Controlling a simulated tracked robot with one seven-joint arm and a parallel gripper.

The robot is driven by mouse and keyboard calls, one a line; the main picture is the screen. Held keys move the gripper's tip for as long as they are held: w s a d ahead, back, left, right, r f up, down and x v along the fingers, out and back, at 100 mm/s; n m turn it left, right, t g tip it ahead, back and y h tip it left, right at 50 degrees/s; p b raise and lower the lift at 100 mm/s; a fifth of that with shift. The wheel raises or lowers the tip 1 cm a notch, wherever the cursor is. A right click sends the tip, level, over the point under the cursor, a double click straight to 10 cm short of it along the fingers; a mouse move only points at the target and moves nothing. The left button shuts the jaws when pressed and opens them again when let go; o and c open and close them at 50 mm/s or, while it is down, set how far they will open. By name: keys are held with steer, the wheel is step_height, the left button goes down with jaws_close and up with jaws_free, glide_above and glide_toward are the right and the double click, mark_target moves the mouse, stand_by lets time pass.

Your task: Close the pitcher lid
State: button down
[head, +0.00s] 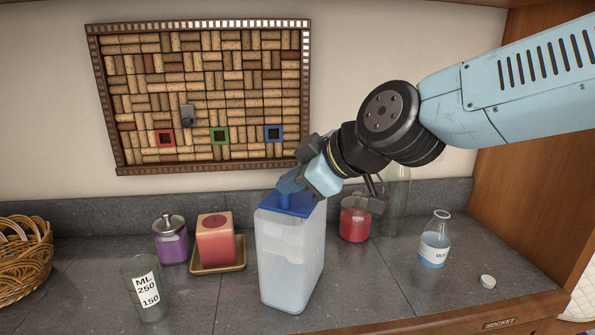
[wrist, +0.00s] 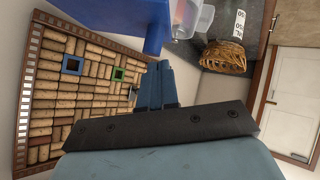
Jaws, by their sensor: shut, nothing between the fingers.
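The pitcher (head: 288,262) is a tall translucent white container standing upright near the middle of the counter. Its blue lid (head: 302,207) shows at the top, partly hidden by my gripper (head: 288,184). I cannot tell from this angle whether the lid is fully closed. In the wrist view, the lid (wrist: 120,18) is a large blue shape at the upper left, close to my fingertips, with part of the pitcher (wrist: 202,18) beside it. My gripper (wrist: 159,68) is shut and empty. Its fingertips are at the lid; whether they touch is unclear.
A red candle (head: 216,242) on a tray and a purple jar (head: 171,240) stand left of the pitcher. A measuring glass (head: 146,290) is at front left. A red jar (head: 354,220) stands behind right. A flask (head: 434,242) and small white cap (head: 487,281) are farther right.

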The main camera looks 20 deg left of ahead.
steer(key=shift+s+f, duration=0.25)
steer(key=shift+f, duration=0.1)
stand_by(0.3)
steer(key=shift+w, duration=0.1)
